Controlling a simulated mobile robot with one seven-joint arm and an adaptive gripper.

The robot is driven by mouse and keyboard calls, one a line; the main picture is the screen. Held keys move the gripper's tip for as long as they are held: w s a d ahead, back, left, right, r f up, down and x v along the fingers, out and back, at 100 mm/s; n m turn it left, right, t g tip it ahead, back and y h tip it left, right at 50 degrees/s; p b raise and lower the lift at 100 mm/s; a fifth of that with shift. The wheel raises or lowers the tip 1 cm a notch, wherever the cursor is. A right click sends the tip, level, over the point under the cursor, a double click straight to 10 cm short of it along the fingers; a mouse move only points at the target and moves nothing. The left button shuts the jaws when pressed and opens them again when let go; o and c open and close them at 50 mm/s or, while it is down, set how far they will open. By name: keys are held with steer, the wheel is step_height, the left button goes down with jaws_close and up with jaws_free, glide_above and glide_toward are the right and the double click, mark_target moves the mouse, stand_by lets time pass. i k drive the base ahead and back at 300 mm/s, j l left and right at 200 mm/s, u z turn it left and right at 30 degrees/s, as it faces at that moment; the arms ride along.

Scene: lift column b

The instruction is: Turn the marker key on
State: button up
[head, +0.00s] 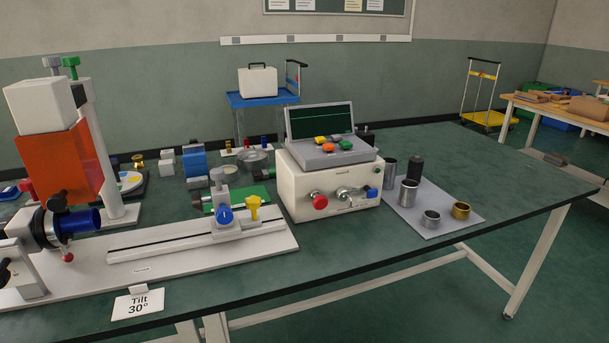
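A grey console (305,158) with a dark screen (320,121) sits on a cream box (289,186) near the middle of the bench. The screen shows a thin green line. Its sloped panel carries yellow (320,139), orange (328,148) and green (345,144) keys. My gripper is not in view.
A white rail base (200,245) with clamps stands left of the box. A grey mat (455,216) with several metal cylinders lies to its right. A "Tilt 30°" card (138,304) stands at the front left.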

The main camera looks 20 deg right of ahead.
mark_target(348, 199)
steer(key=i+j+z, duration=0.4)
steer(key=j, duration=0.3)
steer(key=z, duration=1.4)
